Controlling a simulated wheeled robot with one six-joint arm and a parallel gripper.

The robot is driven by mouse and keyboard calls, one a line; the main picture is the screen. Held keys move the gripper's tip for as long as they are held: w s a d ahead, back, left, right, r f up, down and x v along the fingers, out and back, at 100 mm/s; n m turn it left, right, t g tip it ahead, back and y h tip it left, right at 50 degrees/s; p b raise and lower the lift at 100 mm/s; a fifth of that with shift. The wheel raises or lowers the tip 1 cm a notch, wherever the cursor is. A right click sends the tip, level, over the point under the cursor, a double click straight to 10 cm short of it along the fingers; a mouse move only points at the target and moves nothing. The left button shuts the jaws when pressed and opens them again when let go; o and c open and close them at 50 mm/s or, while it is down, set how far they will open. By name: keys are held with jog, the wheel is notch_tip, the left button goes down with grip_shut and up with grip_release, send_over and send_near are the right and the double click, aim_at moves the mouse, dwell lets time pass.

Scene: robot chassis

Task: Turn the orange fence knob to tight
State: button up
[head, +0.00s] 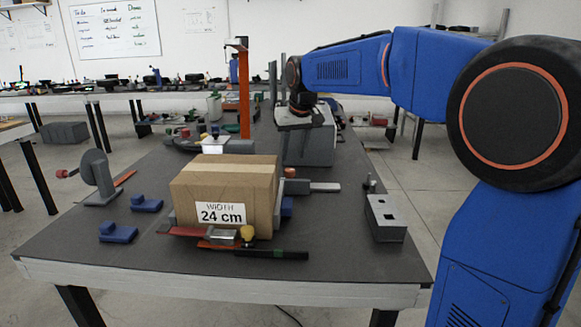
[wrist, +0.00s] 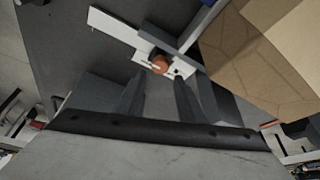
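The orange fence knob (wrist: 160,64) sits on a small white plate with dark marks in the wrist view, beside a grey bar. In the head view the knob (head: 290,172) shows small behind the cardboard box's right edge. My gripper (wrist: 160,86) has its two dark fingers apart, with a gap between them and nothing held. The knob appears just beyond the fingertips, in line with the gap; I cannot tell the distance or any contact.
A cardboard box (head: 225,192) marked 24 cm stands close to the knob, and its side (wrist: 265,55) fills the wrist view's upper right. A grey block (head: 385,218) lies at right. Blue pieces (head: 118,232) lie at left. The table's front right is mostly clear.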

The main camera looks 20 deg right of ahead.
aim_at(290, 170)
jog(key=x, duration=0.6)
jog(key=shift+w+f, duration=0.1)
jog(key=shift+f, duration=0.3)
jog(key=c, duration=0.8)
